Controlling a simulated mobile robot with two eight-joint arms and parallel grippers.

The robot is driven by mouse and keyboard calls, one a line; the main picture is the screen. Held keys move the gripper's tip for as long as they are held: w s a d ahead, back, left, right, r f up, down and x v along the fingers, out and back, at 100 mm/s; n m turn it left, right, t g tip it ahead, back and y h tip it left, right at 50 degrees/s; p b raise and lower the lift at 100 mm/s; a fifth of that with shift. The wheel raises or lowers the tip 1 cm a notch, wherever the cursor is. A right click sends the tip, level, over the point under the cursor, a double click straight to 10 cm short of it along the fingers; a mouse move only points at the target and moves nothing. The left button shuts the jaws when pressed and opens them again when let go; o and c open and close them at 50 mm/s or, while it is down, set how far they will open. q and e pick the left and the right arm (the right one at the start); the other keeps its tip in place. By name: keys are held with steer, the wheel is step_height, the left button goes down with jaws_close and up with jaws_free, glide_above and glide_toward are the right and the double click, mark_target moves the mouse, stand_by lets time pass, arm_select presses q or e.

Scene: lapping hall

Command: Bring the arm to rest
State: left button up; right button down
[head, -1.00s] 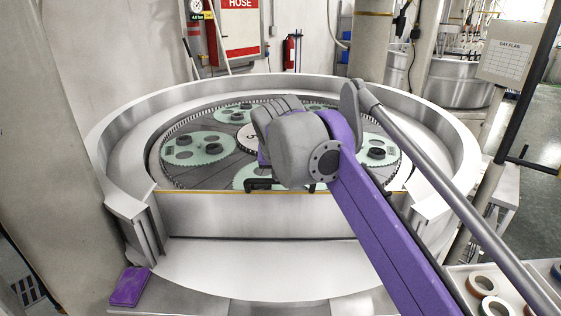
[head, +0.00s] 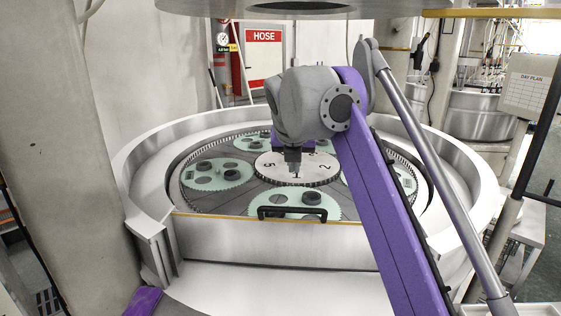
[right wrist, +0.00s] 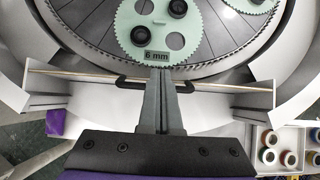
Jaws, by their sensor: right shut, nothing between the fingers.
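My right arm reaches in from the lower right in the head view, over the round lapping machine (head: 270,253). My right gripper (head: 293,167) points down in front of the numbered centre disc (head: 325,178). Its fingers are together with nothing between them. In the right wrist view, the shut right gripper (right wrist: 161,76) appears over the machine's front edge, by a green toothed carrier marked 6 mm (right wrist: 186,47). My left gripper is not in view.
Several green carriers (head: 217,174) with dark rings lie on the plate. A black handle (head: 292,212) sits at the machine's front wall.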

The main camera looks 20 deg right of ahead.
steer(key=s+a+f+m+y, duration=0.1)
steer(key=s+a+f+m, duration=0.2)
steer(key=s+f+m, duration=0.4)
steer(key=s+a+f+m+y, duration=0.1)
steer(key=s+a+f+m, duration=0.3)
steer(key=f+m, duration=0.9)
steer(key=s+a+f+m+y, duration=0.1)
steer(key=s+a+f+m, duration=0.3)
steer(key=s+f+m, duration=0.6)
step_height(320, 180, down, 8)
steer(key=shift+s+f+y, duration=0.1)
steer(key=shift+s+y, duration=0.2)
steer(key=shift+s, duration=0.2)
